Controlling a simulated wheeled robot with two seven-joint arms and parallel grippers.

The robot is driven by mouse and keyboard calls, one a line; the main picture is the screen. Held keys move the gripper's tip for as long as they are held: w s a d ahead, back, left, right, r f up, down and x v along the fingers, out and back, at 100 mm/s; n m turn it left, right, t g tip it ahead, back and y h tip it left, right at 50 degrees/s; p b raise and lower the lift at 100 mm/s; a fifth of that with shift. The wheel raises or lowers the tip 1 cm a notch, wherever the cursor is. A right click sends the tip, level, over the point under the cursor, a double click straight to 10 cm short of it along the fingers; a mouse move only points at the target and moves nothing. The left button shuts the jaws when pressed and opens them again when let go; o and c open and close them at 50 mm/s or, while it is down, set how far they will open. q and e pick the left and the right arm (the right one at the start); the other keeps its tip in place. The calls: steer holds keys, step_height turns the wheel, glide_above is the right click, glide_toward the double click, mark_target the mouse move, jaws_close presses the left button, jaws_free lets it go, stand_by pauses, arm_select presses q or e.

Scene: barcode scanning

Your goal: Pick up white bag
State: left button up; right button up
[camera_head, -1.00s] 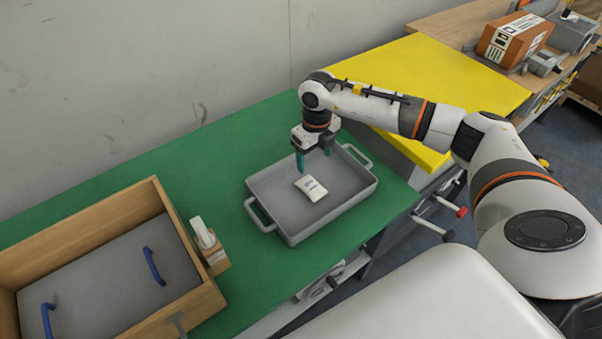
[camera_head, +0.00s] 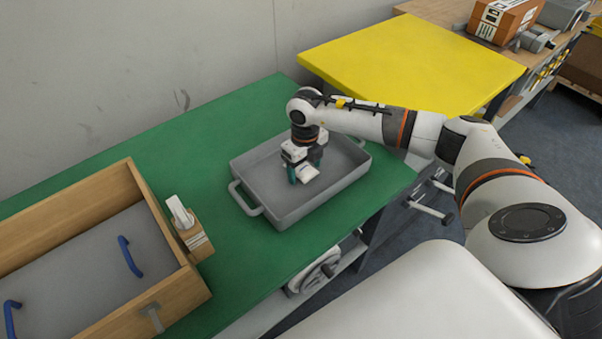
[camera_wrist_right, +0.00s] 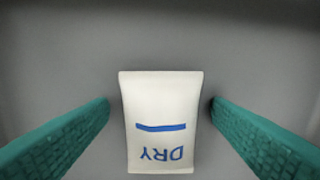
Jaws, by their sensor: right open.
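The white bag (camera_head: 308,173) lies in the grey tray (camera_head: 274,213) on the green table, partly hidden by my right gripper in the head view. In the right wrist view the white bag (camera_wrist_right: 161,115) shows blue "DRY" lettering and a blue bar. My right gripper (camera_head: 305,177) points down into the tray, over the bag. Its teal fingers stand open on either side of the bag, with a gap visible on both sides near the fingertips (camera_wrist_right: 160,108). My left gripper is not in view.
A wooden box (camera_head: 60,219) with a grey bottom and blue handles stands at the left. A small holder (camera_head: 190,233) with a white device stands beside it. A yellow surface (camera_head: 420,60) lies behind my right arm. Green table (camera_head: 200,150) is clear behind the tray.

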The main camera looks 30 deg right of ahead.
steer(key=shift+r, duration=0.1)
steer(key=shift+c, duration=1.3)
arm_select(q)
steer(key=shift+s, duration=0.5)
arm_select(e)
steer(key=c, duration=0.8)
